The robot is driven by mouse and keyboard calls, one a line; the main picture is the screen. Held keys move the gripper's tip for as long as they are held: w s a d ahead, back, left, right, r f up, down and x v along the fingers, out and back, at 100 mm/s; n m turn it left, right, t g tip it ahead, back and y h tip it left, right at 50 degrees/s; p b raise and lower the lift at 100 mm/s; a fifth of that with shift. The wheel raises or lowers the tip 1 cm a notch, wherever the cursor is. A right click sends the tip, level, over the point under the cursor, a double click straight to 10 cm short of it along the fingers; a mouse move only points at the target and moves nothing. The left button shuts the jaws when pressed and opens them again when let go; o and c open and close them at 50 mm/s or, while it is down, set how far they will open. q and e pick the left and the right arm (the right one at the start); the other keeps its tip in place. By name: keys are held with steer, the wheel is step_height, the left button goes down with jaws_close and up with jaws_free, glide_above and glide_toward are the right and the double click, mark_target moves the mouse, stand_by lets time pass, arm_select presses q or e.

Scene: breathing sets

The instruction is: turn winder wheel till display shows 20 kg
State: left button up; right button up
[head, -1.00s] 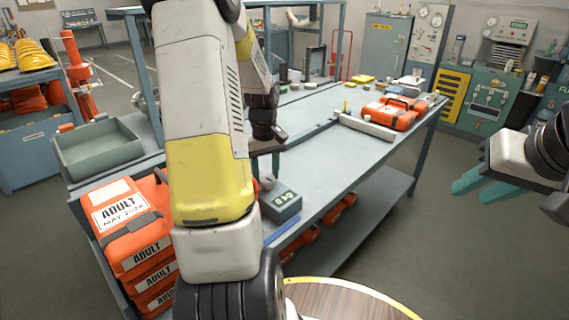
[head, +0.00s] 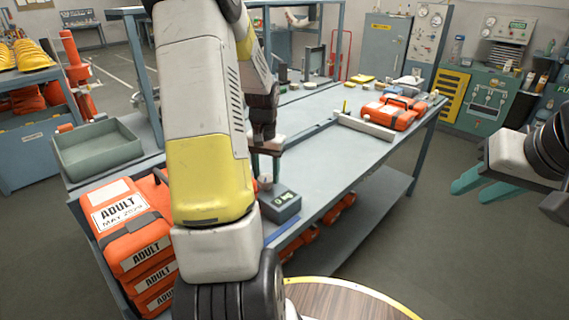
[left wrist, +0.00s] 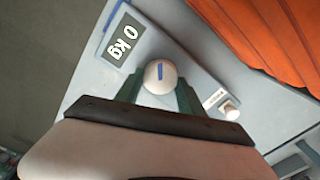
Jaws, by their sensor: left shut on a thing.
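The winder wheel (left wrist: 160,77) is a small white round knob with a blue mark on a grey device. My left gripper (left wrist: 159,92) is shut on it, one teal finger on each side. The wheel also shows there (head: 266,183), partly hidden by my left arm and fingers (head: 265,172). My right gripper (head: 456,194) is open and empty, off the table at the right.
A smaller white knob (left wrist: 231,112) with a label is on the panel. Orange ADULT cases (head: 133,225) are stacked at the left, near a grey-green tray (head: 97,150). An orange case (head: 392,113) lies toward the table's far right. The table middle (head: 335,160) is clear.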

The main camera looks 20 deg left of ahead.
mark_target(266, 177)
arm_select(q)
steer(key=shift+m, duration=0.5)
steer(key=o, duration=1.4)
steer(key=shift+c, duration=0.2)
step_height(266, 177, up, 7)
steer(key=shift+r, duration=0.45)
